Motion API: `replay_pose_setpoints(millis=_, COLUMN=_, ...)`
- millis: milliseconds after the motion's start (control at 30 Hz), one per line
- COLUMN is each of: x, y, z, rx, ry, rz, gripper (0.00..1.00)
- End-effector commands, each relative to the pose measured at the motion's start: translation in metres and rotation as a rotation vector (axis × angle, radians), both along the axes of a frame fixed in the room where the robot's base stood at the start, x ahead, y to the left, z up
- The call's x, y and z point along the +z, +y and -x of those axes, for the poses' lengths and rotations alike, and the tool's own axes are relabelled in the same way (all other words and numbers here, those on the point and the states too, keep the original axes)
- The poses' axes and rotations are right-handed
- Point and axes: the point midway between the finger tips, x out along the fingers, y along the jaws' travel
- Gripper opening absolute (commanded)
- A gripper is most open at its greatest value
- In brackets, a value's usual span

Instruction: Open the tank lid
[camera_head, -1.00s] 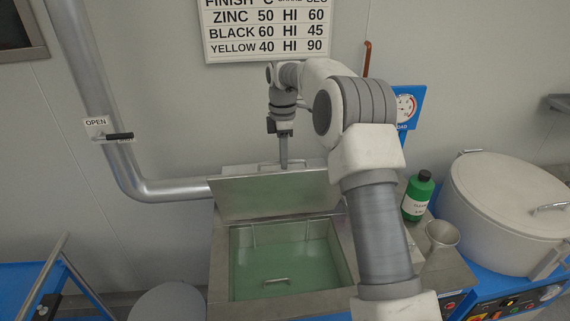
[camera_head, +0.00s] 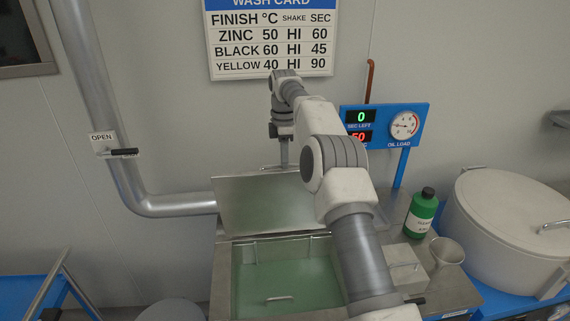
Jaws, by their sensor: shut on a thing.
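The tank (camera_head: 224,277) is a metal box holding green liquid (camera_head: 285,280), with a small handle showing in it. Its lid (camera_head: 262,203) is raised along the back edge and tilts up and back, so the opening is uncovered. My gripper (camera_head: 285,163) is at the lid's top edge, shut on the lid handle. The handle itself is mostly hidden behind the lid edge and the fingers. My arm crosses in front of the lid's and tank's right side.
A green bottle (camera_head: 420,214) and a grey funnel-shaped cup (camera_head: 446,252) stand right of the tank. A big round lidded drum (camera_head: 505,235) is farther right. A blue gauge panel (camera_head: 408,121) stands behind. A pipe (camera_head: 170,203) with an OPEN-labelled lever (camera_head: 122,153) runs at left.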

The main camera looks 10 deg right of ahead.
Motion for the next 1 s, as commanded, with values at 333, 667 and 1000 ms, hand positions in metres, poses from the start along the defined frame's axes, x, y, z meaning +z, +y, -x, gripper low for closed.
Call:
replay_pose_setpoints(millis=333, x=-0.0073, y=-0.0002, z=-0.0006, rx=0.0, ry=0.01, rz=0.001, gripper=0.0)
replay_pose_setpoints(millis=667, x=-0.0065, y=-0.0001, z=-0.0005, rx=0.0, ry=0.009, rz=0.001, gripper=0.4)
replay_pose_setpoints(millis=1000, x=-0.002, y=0.0, z=-0.0012, rx=0.0, ry=0.004, rz=0.0, gripper=0.45)
